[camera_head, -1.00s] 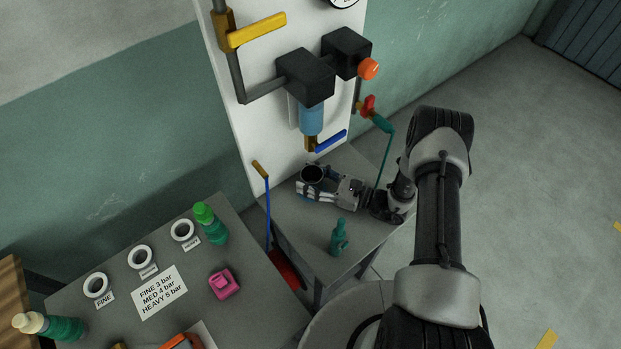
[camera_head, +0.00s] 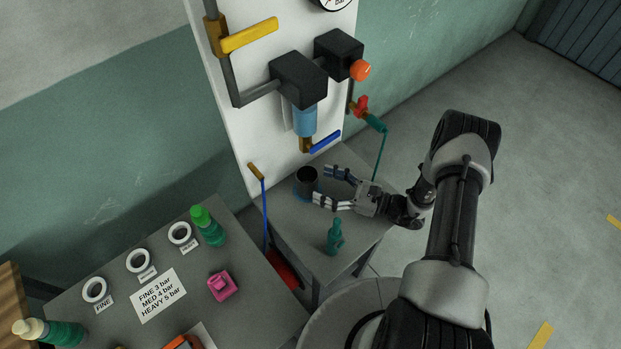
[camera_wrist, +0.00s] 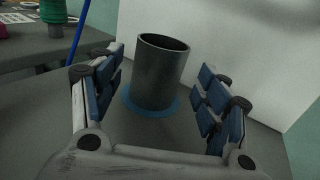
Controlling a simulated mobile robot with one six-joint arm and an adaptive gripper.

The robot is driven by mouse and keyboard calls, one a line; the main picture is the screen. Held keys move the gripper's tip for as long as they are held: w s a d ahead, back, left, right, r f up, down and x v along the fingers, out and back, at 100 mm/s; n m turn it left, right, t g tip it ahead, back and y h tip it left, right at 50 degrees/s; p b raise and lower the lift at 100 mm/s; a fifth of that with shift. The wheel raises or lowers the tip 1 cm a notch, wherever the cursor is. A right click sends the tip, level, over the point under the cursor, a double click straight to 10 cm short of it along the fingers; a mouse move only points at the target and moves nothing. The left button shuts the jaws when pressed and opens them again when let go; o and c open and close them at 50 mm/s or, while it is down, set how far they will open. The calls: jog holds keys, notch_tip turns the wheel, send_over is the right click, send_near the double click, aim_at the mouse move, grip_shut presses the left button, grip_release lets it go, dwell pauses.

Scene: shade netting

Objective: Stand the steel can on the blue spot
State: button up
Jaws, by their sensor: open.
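The steel can (camera_head: 307,182) is a dark open-topped cylinder standing upright on the small grey table, near the white panel. In the wrist view the can (camera_wrist: 158,75) stands on the blue spot (camera_wrist: 133,101), whose rim shows around its base. A bit of the blue spot (camera_head: 298,194) also shows in the head view. My gripper (camera_head: 322,186) is open and empty. In the wrist view its two fingers (camera_wrist: 160,98) are spread wide, one on each side of the can, with gaps between them and it. The can is beyond the fingertips or level with them; I cannot tell exactly.
A teal bottle-like object (camera_head: 335,237) stands on the small table (camera_head: 305,235) in front of my gripper. A blue-handled tool (camera_head: 264,205) leans at the table's left edge. The white panel (camera_head: 255,135) with pipes and valves rises behind. A teal hose (camera_head: 379,150) hangs at right.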

jog(key=v, duration=0.5)
jog(key=shift+d, duration=0.15)
jog(key=shift+s+d+r, duration=0.1)
jog(key=shift+r, duration=0.15)
jog(key=s+a+r+n+g+h, duration=0.25)
jog(key=r+n+g, duration=0.3)
jog(key=r, duration=0.45)
jog(key=s+a+r+n+g+h, duration=0.2)
jog(key=s+a+r+n+g, duration=0.15)
jog(key=r+n, duration=0.5)
jog(key=s+d+r+n+t+h, duration=0.2)
jog(key=s+r+n+t+h, duration=0.1)
jog(key=s+r+h, duration=0.3)
jog(key=s+d+r+n+t+h, duration=0.3)
jog(key=s+r+n+h, duration=0.2)
jog(key=s+r, duration=0.4)
jog(key=shift+d+r+n+h, duration=0.35)
jog(key=shift+r+n, duration=0.25)
jog(key=shift+r, duration=0.15)
